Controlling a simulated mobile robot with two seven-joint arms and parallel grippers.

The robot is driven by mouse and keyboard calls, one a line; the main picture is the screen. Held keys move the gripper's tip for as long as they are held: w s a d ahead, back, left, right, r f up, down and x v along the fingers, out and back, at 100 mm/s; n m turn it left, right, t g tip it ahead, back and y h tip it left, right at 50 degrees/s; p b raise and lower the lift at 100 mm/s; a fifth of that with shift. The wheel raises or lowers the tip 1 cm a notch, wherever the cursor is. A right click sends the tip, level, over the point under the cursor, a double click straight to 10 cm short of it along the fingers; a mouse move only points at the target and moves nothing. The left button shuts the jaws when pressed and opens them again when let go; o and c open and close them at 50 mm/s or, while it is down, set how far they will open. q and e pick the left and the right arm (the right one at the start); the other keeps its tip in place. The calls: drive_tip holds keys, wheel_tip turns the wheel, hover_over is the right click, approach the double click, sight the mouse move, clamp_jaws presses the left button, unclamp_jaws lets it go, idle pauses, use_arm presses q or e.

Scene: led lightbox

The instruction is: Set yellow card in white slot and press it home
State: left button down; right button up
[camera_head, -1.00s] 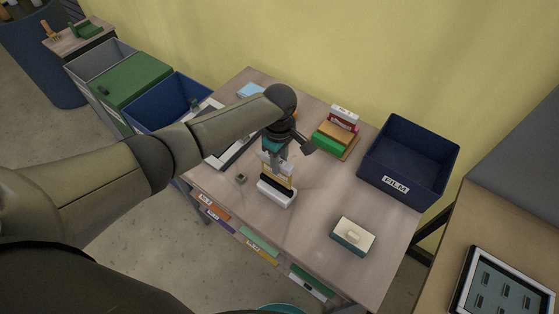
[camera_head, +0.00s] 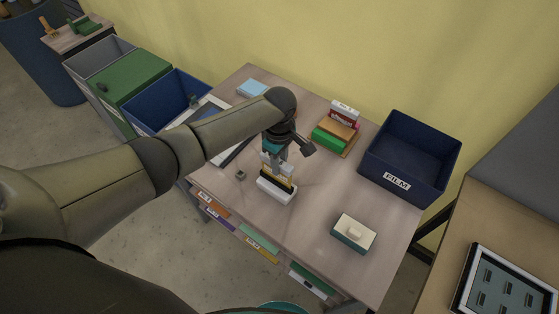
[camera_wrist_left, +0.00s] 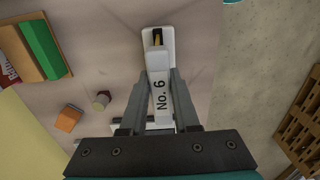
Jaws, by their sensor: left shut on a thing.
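The yellow card (camera_head: 277,174) stands upright at the white slot block (camera_head: 275,191) near the middle of the table. In the left wrist view, a white face marked "No. 6" (camera_wrist_left: 160,96) lies between the fingers. The white block (camera_wrist_left: 168,43) is beyond it, with a dark opening and a bit of yellow inside. My left gripper (camera_wrist_left: 160,76) is shut on the card from above; it also shows in the head view (camera_head: 274,156). How deep the card sits cannot be told. My right gripper is not in view.
A blue FILM bin (camera_head: 400,165) stands at the back right. A cream-topped box (camera_head: 353,233) sits at the front right, and a small grey cube (camera_head: 241,174) left of the block. The table's front right is mostly clear.

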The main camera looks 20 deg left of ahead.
use_arm(q)
drive_tip(key=shift+f+b, duration=0.4)
drive_tip(key=shift+f, duration=0.4)
drive_tip(key=c, duration=0.6)
unclamp_jaws()
drive_tip(key=shift+r, duration=0.1)
wheel_tip(320, 180, up, 5)
drive_tip(key=p, duration=0.6)
drive_tip(key=shift+r, duration=0.2)
drive_tip(key=shift+r+p, duration=1.15)
drive_tip(key=shift+r, duration=0.15)
